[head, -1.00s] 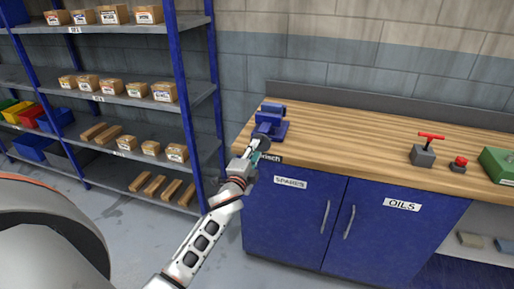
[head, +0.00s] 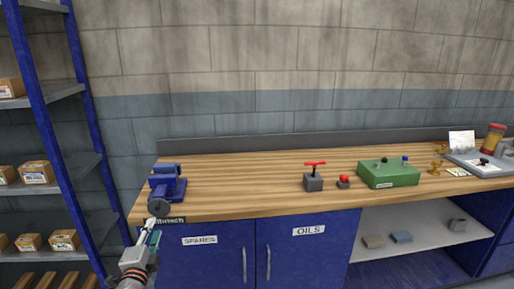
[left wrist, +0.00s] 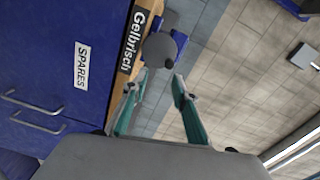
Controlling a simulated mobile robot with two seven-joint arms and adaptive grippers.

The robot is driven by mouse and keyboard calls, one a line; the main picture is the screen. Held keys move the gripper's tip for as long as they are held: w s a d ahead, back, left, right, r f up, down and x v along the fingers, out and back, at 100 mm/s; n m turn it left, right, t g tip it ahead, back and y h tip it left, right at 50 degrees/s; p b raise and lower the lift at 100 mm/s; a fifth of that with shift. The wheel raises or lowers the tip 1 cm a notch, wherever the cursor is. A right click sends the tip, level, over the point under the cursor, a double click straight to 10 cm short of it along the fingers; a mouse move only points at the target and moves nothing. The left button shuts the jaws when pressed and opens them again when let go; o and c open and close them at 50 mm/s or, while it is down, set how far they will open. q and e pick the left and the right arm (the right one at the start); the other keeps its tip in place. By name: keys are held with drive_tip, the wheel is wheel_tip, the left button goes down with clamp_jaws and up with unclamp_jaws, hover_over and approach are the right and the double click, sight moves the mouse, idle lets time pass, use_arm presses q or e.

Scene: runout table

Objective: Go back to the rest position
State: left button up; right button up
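My left gripper (head: 151,236) is at the lower left of the head view, in front of the bench's left front corner. In the left wrist view its two teal fingers (left wrist: 161,78) are spread, with nothing between them. The wooden workbench (head: 240,192) has a blue vise (head: 168,184) on its left end. The vise's round grey end (left wrist: 160,49) lies just beyond my fingertips in the left wrist view; I cannot tell the exact gap. My right gripper is in neither view.
A blue cabinet (head: 210,262) marked SPARES and OILS is under the bench. A blue-framed shelf rack (head: 84,140) with boxes stands at the left. A red-handled grey block (head: 313,182), a red button (head: 344,181) and a green box (head: 388,174) stand on the bench.

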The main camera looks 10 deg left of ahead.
use_arm(q)
drive_tip(key=s+d+f+n+g+h, duration=0.2)
drive_tip(key=s+d+f, duration=0.3)
drive_tip(key=s+f, duration=0.3)
drive_tip(key=s+d+f+n+g+h, duration=0.2)
drive_tip(key=s+d+f+n, duration=0.2)
drive_tip(key=s+f, duration=0.5)
drive_tip(key=s+d+f+n+g+h, duration=0.2)
drive_tip(key=s+d+f, duration=0.6)
drive_tip(key=s, duration=0.6)
drive_tip(key=shift+s+f+n+g, duration=0.15)
drive_tip(key=shift+f+n+g, duration=0.25)
drive_tip(key=shift+f+n, duration=0.25)
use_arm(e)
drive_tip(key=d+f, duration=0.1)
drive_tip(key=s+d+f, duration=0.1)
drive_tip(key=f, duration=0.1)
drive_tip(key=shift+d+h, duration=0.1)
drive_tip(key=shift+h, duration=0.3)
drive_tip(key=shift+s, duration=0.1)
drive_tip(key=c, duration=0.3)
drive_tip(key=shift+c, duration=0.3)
